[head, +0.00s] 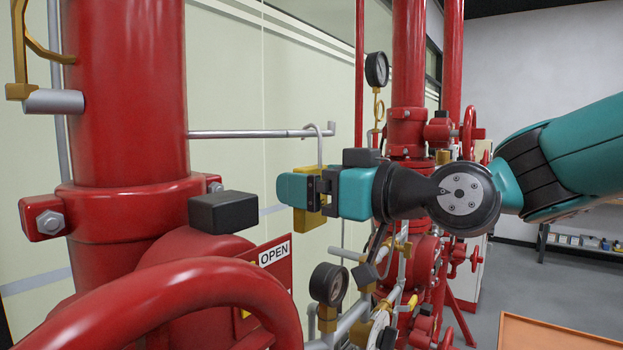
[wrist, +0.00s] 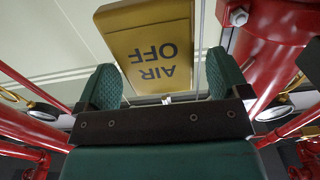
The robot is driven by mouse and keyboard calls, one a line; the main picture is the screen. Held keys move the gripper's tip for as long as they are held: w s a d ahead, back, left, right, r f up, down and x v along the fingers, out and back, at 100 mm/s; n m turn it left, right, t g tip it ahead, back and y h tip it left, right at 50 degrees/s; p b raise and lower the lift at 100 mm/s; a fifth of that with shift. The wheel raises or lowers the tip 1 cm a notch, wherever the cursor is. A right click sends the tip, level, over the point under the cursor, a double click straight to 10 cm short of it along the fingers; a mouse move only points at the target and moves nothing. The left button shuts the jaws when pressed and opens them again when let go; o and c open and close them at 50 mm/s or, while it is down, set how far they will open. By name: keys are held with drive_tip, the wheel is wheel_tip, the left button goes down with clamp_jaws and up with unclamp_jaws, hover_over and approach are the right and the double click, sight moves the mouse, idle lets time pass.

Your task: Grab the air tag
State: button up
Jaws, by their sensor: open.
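The air tag (wrist: 150,48) is a yellow plate with the words "AIR OFF", upside down in the wrist view. In the head view the tag (head: 308,222) hangs from a hook on a thin grey rod (head: 255,133), partly hidden behind my gripper (head: 302,188). My gripper is open. In the wrist view its two green fingers (wrist: 165,85) stand to the left and right of the tag's lower part, with a gap visible on the right side. I cannot tell how deep the tag sits between the fingers.
A large red pipe (head: 125,100) and a red handwheel (head: 180,300) stand at the left. More red pipes and valves stand behind my arm.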

drive_tip(key=p+x, duration=0.1)
drive_tip(key=x, duration=0.1)
drive_tip(key=shift+w+a, duration=0.2)
drive_tip(key=shift+a, duration=0.05)
drive_tip(key=c, duration=1)
drive_tip(key=shift+r, duration=0.25)
